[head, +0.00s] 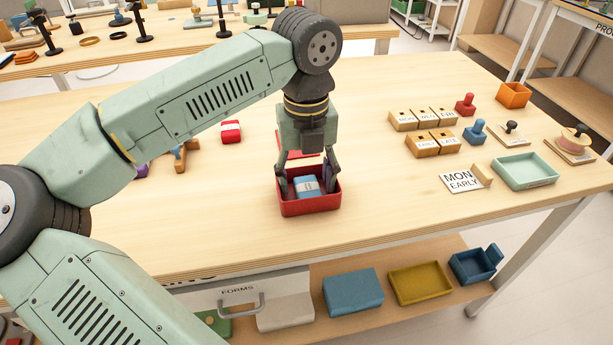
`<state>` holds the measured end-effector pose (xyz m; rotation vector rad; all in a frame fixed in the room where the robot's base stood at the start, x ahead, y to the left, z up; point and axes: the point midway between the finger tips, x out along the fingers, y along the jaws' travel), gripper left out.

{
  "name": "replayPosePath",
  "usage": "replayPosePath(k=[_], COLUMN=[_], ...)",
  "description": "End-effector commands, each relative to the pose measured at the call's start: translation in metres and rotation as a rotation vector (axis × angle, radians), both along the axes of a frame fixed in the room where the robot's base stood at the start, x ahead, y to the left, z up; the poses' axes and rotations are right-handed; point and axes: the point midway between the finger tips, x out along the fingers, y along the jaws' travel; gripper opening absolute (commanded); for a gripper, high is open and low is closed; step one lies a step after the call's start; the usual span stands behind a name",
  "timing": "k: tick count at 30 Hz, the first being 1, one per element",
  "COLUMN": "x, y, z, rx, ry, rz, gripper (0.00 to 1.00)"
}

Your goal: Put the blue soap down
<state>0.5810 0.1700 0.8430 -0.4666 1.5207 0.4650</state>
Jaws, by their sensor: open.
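The blue soap (307,186) has a pale band around it and sits inside a red open box (311,208) on the wooden table. My gripper (308,182) points straight down into the red box. Its fingers are open, one on each side of the soap, with the tips at about the height of the box's rim. I cannot tell whether a finger touches the soap. The gripper and arm hide part of a red thing (288,150) just behind the box.
A red banded block (231,131) lies to the left. At right are wooden card holders (430,118), an orange box (514,95), a mint tray (525,171) and a MON EARLY card (462,181). The table (390,210) is bare right of the red box.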

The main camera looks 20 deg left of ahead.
Motion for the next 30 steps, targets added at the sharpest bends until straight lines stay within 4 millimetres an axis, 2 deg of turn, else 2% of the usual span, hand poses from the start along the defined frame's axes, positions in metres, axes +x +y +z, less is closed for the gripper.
replayPosePath(k=[15, 21, 30], x=[0.001, 0.000, 0.000], y=[0.000, 0.000, 0.000], z=[0.098, 0.114, 0.116], rx=[0.002, 0.001, 0.000], ry=[-0.002, -0.001, 0.000], rz=[-0.001, -0.001, -0.001], gripper=[0.58, 0.58, 0.58])
